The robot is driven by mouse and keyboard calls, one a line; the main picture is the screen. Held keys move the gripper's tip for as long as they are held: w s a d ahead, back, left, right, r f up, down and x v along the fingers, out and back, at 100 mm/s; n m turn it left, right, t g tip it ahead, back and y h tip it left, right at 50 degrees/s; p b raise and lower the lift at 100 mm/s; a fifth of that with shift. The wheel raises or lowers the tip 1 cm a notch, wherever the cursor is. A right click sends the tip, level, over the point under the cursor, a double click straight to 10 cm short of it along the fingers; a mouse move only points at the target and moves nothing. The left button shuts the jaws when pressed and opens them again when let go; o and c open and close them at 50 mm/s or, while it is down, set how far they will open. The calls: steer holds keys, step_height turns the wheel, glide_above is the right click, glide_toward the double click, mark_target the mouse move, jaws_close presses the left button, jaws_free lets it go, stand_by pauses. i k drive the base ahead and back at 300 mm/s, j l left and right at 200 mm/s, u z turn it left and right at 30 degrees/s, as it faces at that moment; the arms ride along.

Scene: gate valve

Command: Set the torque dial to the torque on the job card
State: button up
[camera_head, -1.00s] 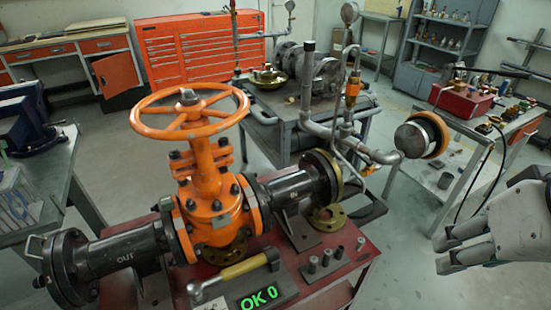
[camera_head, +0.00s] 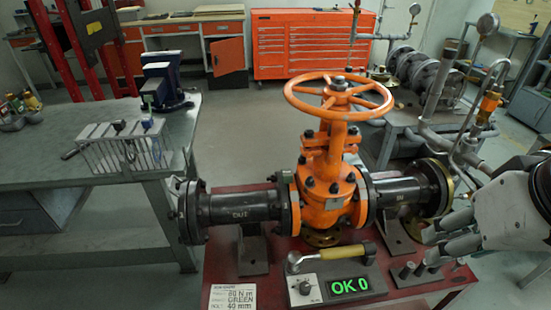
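The job card (camera_head: 233,297) lies at the front left of the red bench; its small print appears to read 80 N m, GREEN and 40 mm. A small round dial knob (camera_head: 305,287) sits on the grey control box (camera_head: 325,296), left of the green display (camera_head: 349,285), which reads OK 0. The knob's pointer setting is too small to read. A torque wrench with a yellow handle (camera_head: 345,253) lies behind the box. My gripper (camera_head: 430,245) is at the right, empty, its fingers apart, pointing left, away from the dial.
The orange gate valve (camera_head: 327,190) with its handwheel (camera_head: 340,97) stands behind the box on the red bench (camera_head: 222,262). Several sockets (camera_head: 418,271) stand right of the box. A grey workbench (camera_head: 60,150) with a wire rack (camera_head: 120,145) is at the left.

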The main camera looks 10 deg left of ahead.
mark_target(305, 288)
steer(key=u, duration=0.45)
steer(key=z, duration=1.2)
steer(key=l+u, duration=0.1)
steer(key=u, duration=1.05)
steer(key=i+j+u, duration=0.15)
steer(key=u, duration=0.4)
steer(key=k, duration=0.35)
steer(key=k+l, duration=0.1)
steer(key=l+u, duration=0.1)
steer(key=i+l, duration=0.05)
steer(key=l, duration=0.05)
